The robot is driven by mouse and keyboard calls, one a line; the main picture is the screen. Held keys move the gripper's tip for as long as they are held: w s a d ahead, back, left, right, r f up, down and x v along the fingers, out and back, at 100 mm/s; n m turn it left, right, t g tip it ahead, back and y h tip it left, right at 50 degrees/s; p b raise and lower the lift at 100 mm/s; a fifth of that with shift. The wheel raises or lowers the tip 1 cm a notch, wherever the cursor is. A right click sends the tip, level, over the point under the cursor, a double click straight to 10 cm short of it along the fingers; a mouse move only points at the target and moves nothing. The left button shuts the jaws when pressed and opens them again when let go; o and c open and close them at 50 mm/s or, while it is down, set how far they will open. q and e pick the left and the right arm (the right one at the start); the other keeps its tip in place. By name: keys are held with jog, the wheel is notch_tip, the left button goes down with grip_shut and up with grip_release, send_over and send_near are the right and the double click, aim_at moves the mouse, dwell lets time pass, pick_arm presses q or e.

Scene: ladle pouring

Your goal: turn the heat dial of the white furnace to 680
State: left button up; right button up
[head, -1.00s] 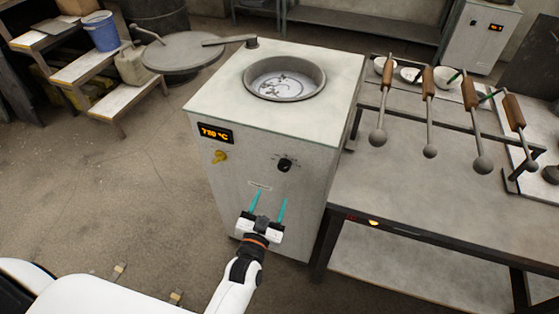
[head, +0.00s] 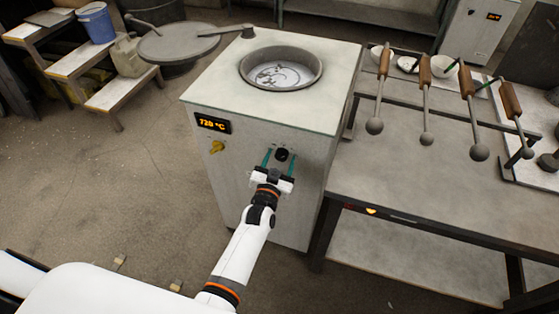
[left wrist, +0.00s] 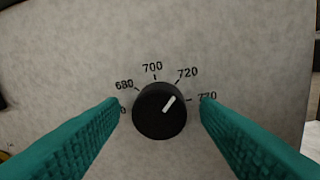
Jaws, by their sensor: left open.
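The white furnace (head: 228,150) stands in the middle of the head view, with an orange display (head: 212,123) that appears to read 720 °C. Its black heat dial (head: 282,154) is on the front face. In the left wrist view the dial (left wrist: 160,111) has a white pointer aimed up and right, between the 720 and 770 marks and nearer 720. The 680 mark (left wrist: 124,85) is at its upper left. My left gripper (head: 276,161) is open, its teal fingers on either side of the dial with gaps showing. My right gripper is not in view.
A round lid (head: 178,47) is left of the furnace top. A metal table (head: 420,186) with hanging ladles (head: 424,84) stands close on the right. The floor at left is mostly clear.

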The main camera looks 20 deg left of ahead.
pick_arm(q)
jog(key=c, duration=1)
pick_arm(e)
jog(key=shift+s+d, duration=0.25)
pick_arm(q)
jog(key=shift+n, duration=0.3)
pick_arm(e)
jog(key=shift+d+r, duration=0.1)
pick_arm(q)
jog(key=shift+n, duration=0.3)
jog(key=n+p, duration=0.1)
jog(key=n, duration=0.9)
jog(key=shift+g+h, duration=0.3)
jog(key=n, duration=0.3)
jog(key=shift+a, duration=0.1)
jog(key=shift+n+h+b, duration=0.3)
jog(key=shift+n+b, duration=0.1)
jog(key=shift+n, duration=1)
